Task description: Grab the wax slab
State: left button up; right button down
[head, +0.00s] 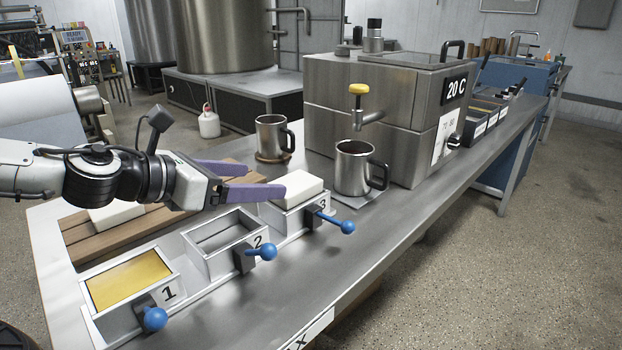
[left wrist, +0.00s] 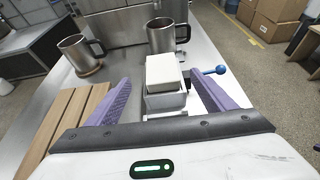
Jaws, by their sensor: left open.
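A white wax slab (head: 297,188) lies on top of the bin marked 3 (head: 295,217) on the metal table. In the left wrist view the slab (left wrist: 162,72) sits on that bin between my open fingers. My left gripper (head: 256,179) has purple fingers, is open and empty, and points at the slab from the left. Its fingertips are close to the slab; whether they touch it I cannot tell. Another white slab (head: 116,214) lies on a wooden board, partly hidden by my left arm.
Bin 1 (head: 86,308) holds a yellow fill; bin 2 (head: 188,249) looks empty. Blue-knobbed levers (head: 347,227) stick out in front of the bins. Two steel mugs (head: 353,168) and a steel tank (head: 385,110) stand behind. The table's front right is clear.

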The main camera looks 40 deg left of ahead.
aim_at(290, 184)
pick_arm(q)
jog(key=p+x, duration=0.1)
jog(key=x, duration=0.7)
jog(key=shift+d+f+p, duration=0.15)
jog(key=shift+f+p, duration=0.05)
jog(key=shift+p, duration=0.2)
jog(key=shift+w+f, duration=0.15)
jog(key=shift+w, duration=0.15)
pick_arm(e)
jog(key=shift+s+r, duration=0.25)
jog(key=shift+r, duration=0.35)
pick_arm(q)
jog(key=c, duration=1.2)
jog(key=shift+c, duration=0.2)
pick_arm(e)
jog(key=shift+s, duration=0.15)
